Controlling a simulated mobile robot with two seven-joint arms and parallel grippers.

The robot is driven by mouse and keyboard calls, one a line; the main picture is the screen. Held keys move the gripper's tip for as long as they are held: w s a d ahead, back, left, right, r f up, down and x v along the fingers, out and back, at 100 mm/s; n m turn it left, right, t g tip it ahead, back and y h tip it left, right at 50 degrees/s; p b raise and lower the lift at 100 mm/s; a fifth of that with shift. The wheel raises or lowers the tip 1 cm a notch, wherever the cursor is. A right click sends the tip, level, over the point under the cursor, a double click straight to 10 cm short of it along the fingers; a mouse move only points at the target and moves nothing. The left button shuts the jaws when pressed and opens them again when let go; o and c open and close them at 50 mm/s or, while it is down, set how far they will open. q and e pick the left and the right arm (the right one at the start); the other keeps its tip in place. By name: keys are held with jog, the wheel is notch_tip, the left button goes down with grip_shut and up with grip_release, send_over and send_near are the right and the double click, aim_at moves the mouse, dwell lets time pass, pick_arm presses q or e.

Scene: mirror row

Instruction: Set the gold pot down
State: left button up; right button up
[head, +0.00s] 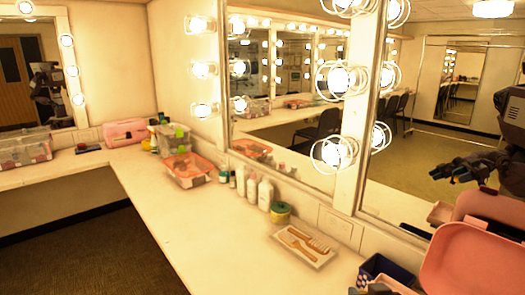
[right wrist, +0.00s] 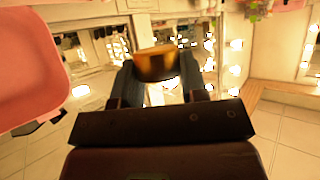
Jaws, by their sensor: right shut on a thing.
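The gold pot (right wrist: 156,64) is between the two dark fingers of my right gripper (right wrist: 158,80) in the right wrist view. The gripper is shut on it, and the pot's lower part is partly hidden by the fingers. The pot is not clearly seen in the head view. A dark gripper (head: 468,167) shows at the right of the head view, apparently as a reflection in the mirror; I cannot tell which arm it is. My left gripper is not directly in view.
The long pale counter (head: 185,235) has clear room at its front. A dark blue box (head: 388,270) and open pink case (head: 470,262) stand at right.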

jog(key=shift+f, duration=0.1)
dwell(0.4)
jog(key=shift+d+r, duration=0.15)
jog(key=shift+r, duration=0.05)
jog(key=w+d+r+n+g+y, duration=0.3)
jog(key=d+r+n+y, duration=0.4)
jog(key=d, duration=0.4)
jog(key=shift+w+r+n+y, duration=0.15)
jog(key=shift+r+n+y, duration=0.15)
jog(key=shift+n+y, duration=0.25)
